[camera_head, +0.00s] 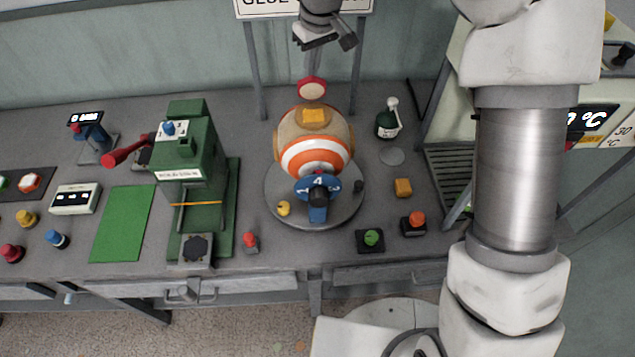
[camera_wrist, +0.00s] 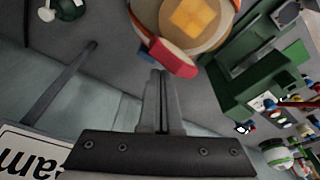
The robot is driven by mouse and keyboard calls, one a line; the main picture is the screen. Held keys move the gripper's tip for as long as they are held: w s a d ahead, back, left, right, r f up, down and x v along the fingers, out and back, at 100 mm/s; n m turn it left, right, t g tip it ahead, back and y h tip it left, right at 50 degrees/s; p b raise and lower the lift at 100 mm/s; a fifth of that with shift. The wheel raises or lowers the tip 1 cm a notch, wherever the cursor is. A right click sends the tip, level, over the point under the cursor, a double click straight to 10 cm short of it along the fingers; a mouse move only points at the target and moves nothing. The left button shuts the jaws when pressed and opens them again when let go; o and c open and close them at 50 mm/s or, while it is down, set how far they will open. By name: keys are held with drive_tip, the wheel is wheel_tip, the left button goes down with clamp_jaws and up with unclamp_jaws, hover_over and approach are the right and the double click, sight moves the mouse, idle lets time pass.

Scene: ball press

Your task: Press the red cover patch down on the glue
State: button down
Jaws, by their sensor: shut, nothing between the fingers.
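The red cover patch (camera_head: 312,88) is a thick red piece with a paler face, at the back upper edge of the orange, white and tan ball (camera_head: 318,158). In the wrist view the red patch (camera_wrist: 172,58) stands tilted at the ball's tan edge, right by my fingertips. I cannot tell whether they touch it. My gripper (camera_head: 313,74) is above and behind the ball, pointing down, its fingers (camera_wrist: 160,76) closed together and empty. A yellow-orange square (camera_head: 315,115) lies on the ball's top. I cannot make out glue under the red patch.
The ball sits on a round grey turntable (camera_head: 345,215) with a blue numbered dial (camera_head: 318,190) in front. A green press (camera_head: 187,150) stands left, a green bottle (camera_head: 387,122) right. A sign on posts stands behind.

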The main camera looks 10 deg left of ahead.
drive_tip(key=shift+s+d+r+b, duration=0.2)
drive_tip(key=shift+s+b, duration=0.1)
drive_tip(key=shift+s, duration=0.55)
drive_tip(key=shift+s+d+r+b, duration=0.15)
drive_tip(key=shift+s+d+b, duration=0.1)
drive_tip(key=shift+s, duration=0.65)
drive_tip(key=shift+s+d+r+b, duration=0.2)
drive_tip(key=shift+s+b, duration=0.1)
drive_tip(key=shift+s, duration=0.55)
drive_tip(key=shift+f, duration=0.25)
drive_tip(key=shift+f+b, duration=0.3)
drive_tip(key=shift+b, duration=0.05)
drive_tip(key=shift+s+f+b, duration=0.1)
drive_tip(key=shift+f+b, duration=0.55)
drive_tip(key=shift+f, duration=0.3)
drive_tip(key=shift+r, duration=0.1)
wheel_tip(320, 180, up, 9)
drive_tip(key=p, duration=0.7)
